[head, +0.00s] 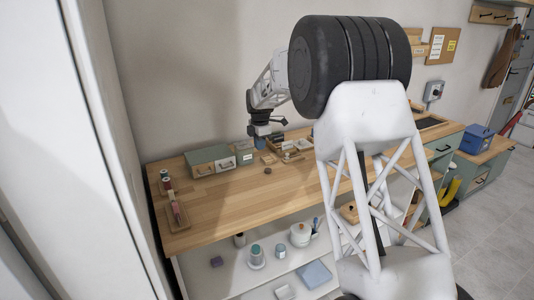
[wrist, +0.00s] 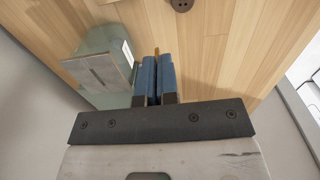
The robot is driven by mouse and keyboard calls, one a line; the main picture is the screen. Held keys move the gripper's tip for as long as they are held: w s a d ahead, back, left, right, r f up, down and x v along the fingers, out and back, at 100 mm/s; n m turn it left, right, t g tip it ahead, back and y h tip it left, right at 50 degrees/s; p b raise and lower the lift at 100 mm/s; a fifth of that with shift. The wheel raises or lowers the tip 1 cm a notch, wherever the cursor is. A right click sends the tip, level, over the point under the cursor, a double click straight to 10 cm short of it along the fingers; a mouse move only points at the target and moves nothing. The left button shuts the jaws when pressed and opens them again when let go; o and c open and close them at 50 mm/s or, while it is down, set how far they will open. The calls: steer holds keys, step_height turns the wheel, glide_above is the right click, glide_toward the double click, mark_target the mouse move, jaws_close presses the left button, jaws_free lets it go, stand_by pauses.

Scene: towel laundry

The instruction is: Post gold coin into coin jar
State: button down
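My gripper (head: 263,142) is above the wooden bench, near its back edge, by the grey-green box. In the wrist view its two blue fingers (wrist: 158,80) are close together. A thin gold sliver, which looks like the gold coin (wrist: 157,50) seen edge-on, shows between the fingertips; the rest of it is hidden. A small dark round thing with dark marks on top (wrist: 182,5) is on the bench beyond the fingertips. It also shows in the head view (head: 267,170), in front of the gripper. I cannot tell whether it is the coin jar.
A grey-green box (head: 210,160) with pale fronts stands left of the gripper. A wooden tray with small items (head: 290,146) is to the right. Spools (head: 172,205) lie at the bench's left end. Jars (head: 256,258) and a white pot (head: 300,235) stand on the shelf below. The front-middle bench is clear.

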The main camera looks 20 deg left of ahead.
steer(key=w+a+r, duration=0.4)
steer(key=a, duration=0.5)
steer(key=shift+w, duration=0.2)
steer(key=shift+f+h, duration=0.15)
steer(key=shift+h, duration=0.15)
steer(key=shift+f, duration=1.65)
steer(key=shift+f, duration=1.05)
stand_by(2.4)
steer(key=c, duration=1.8)
jaws_free()
steer(key=o, duration=1)
steer(key=shift+r, duration=0.15)
